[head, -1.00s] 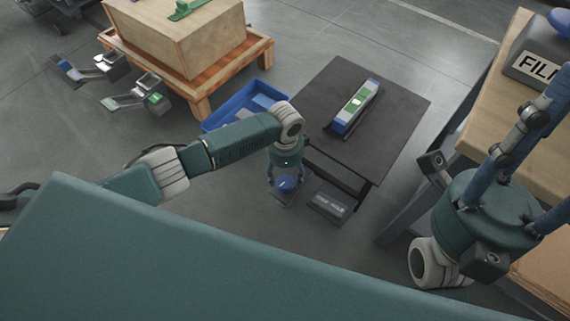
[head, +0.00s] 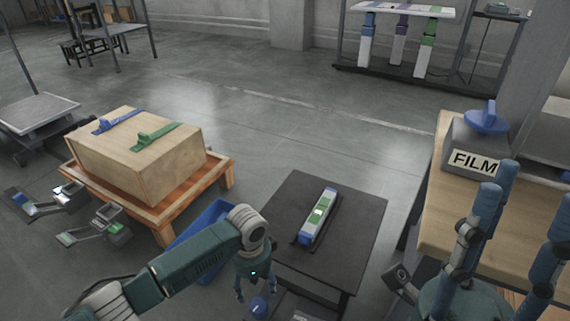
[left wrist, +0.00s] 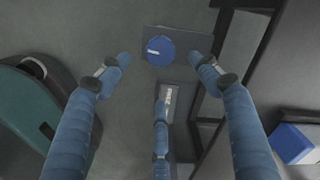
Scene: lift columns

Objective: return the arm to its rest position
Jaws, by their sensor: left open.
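My left arm comes in from the left with its elbow raised, and its gripper (head: 256,294) points down beside the dark table. The left gripper (left wrist: 165,62) is open and empty. A blue round knob (left wrist: 160,50) on a grey plate lies below it, visible between the spread fingers; the knob also shows at the bottom of the head view (head: 259,308). My right gripper (head: 525,200) is at the lower right with its fingers up and spread, holding nothing visible.
A low dark table (head: 350,225) bears a white, blue and green column (head: 318,216). A blue bin (head: 206,228) lies behind my left arm. A wooden crate (head: 130,165) stands on a pallet (head: 215,180). A wooden bench (head: 450,205) with a FILM block (head: 474,155) is at right.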

